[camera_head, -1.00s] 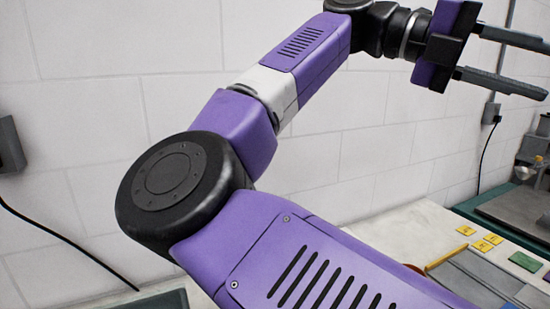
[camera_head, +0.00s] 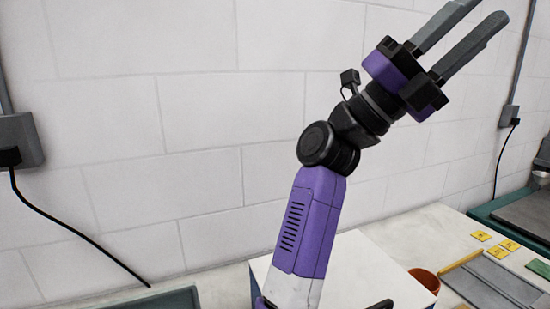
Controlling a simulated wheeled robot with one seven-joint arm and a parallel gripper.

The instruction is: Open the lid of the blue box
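My gripper (camera_head: 487,10) is raised at the upper right in front of the white wall, pointing up and right. Its two grey fingers are apart with nothing between them. A box with a broad pale top (camera_head: 375,265) stands on the counter at the bottom centre, behind my arm. A strip of blue shows at its left edge, so it may be the blue box. Its top looks flat and closed. Its front and lower part are cut off or hidden by my arm. My gripper is well above and to the right of it, not touching.
An orange-brown pot (camera_head: 426,279) stands right of the box. Beyond it are a grey tray (camera_head: 497,280), yellow cards (camera_head: 481,236) and a green piece (camera_head: 539,268). A green-edged tray (camera_head: 165,300) lies at lower left. A cable hangs from a wall socket (camera_head: 18,141).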

